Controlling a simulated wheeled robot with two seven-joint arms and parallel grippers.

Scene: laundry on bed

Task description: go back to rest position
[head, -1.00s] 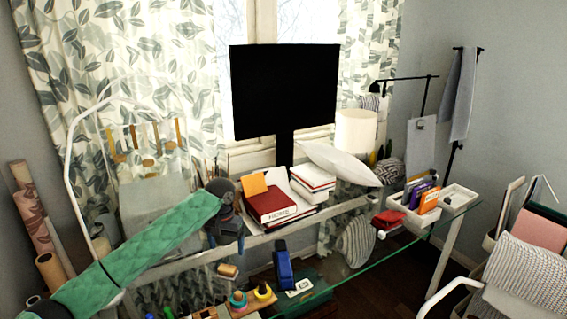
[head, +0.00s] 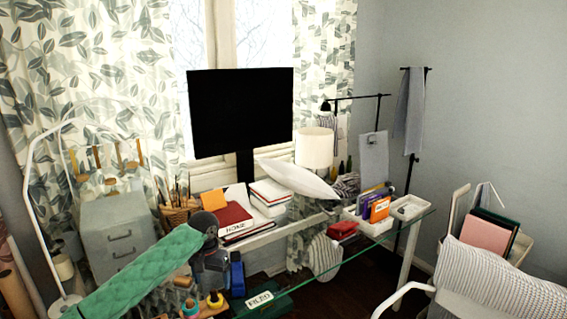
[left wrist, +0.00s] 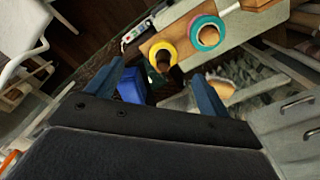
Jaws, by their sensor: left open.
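My left arm in its green quilted sleeve comes in from the lower left of the head view. My left gripper (head: 213,272) hangs over the glass desk (head: 372,247), just left of a blue tape dispenser (head: 238,274). In the left wrist view, my left gripper (left wrist: 160,92) has its two dark blue fingers spread apart with nothing held between them. A blue object (left wrist: 131,86) and yellow and teal tape rolls lie below and beyond the fingers. My right gripper is in neither view.
A black monitor (head: 240,112), a red book (head: 228,217), a white lamp (head: 314,148) and white trays (head: 411,208) stand on or behind the desk. Grey drawers (head: 117,235) are at the left.

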